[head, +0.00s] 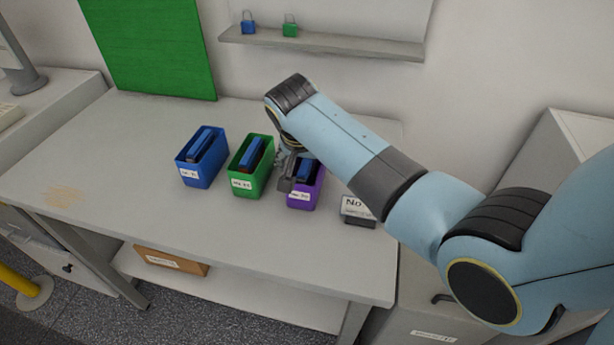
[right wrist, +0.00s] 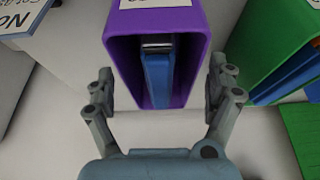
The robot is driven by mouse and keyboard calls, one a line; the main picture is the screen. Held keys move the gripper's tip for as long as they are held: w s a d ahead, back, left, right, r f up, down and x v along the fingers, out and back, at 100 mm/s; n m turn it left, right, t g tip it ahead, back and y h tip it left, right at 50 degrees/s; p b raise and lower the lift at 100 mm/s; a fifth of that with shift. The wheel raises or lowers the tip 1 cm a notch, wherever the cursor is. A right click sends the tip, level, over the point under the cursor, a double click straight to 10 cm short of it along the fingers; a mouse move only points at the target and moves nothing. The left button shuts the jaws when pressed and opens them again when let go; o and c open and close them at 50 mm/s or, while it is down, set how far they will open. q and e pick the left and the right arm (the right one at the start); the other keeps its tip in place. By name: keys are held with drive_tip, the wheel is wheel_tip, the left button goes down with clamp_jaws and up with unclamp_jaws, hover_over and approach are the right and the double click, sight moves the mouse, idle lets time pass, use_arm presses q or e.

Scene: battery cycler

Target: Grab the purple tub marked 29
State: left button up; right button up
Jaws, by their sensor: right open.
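The purple tub (head: 305,193) stands on the white table, at the right end of a row of three tubs. A blue block sits inside it. Its white label shows, but I cannot read the number clearly. In the right wrist view the purple tub (right wrist: 196,22) is at top centre, with the blue block (right wrist: 158,75) in it. My right gripper (head: 288,178) is at the tub, partly covering it in the head view. In the right wrist view my right gripper (right wrist: 162,88) is open, one finger on each side of the tub. I cannot tell whether they touch it. My left gripper is out of view.
A green tub (head: 243,186) stands close beside the purple one, and a blue tub (head: 200,178) farther left. A small sign block (head: 358,211) stands just to the right. A wall shelf (head: 330,45) with two padlocks is behind. The table's left part is clear.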

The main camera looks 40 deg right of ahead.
drive_tip(key=shift+f, duration=0.25)
idle(0.5)
drive_tip(key=c, duration=1.5)
drive_tip(key=shift+c, duration=0.2)
drive_tip(key=shift+r, duration=0.1)
